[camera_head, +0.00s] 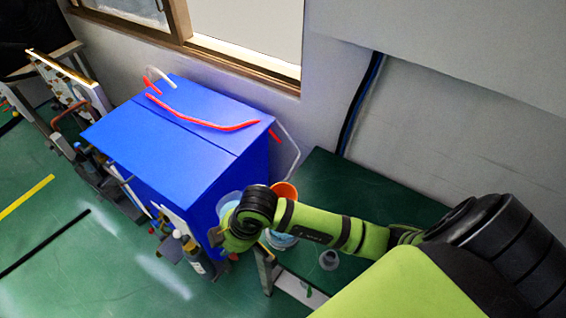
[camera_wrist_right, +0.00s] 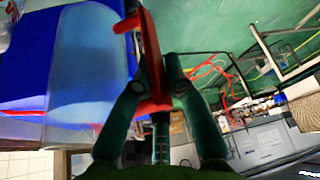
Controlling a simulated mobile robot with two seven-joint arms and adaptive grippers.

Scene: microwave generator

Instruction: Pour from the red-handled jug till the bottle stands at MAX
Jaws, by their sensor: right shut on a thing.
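My right gripper (camera_wrist_right: 155,100) is shut on the red handle (camera_wrist_right: 150,55) of the jug in the right wrist view. The jug (camera_wrist_right: 85,70) is clear and pale blue, left of the fingers, and appears tilted in that view. In the head view part of the jug (camera_head: 228,203) shows beside the blue cabinet, and my right wrist covers the gripper and handle. A pale blue vessel (camera_head: 281,240) stands partly behind my arm; I cannot tell if it is the bottle. No MAX mark is readable. My left gripper is not in view.
The blue cabinet (camera_head: 165,140) with red hoses (camera_head: 210,122) stands left of my arm. An orange-rimmed container (camera_head: 284,190) is behind my forearm. A small grey item (camera_head: 328,260) is on the green table (camera_head: 340,185). A bottle with a dark top (camera_head: 193,255) is by the cabinet's front.

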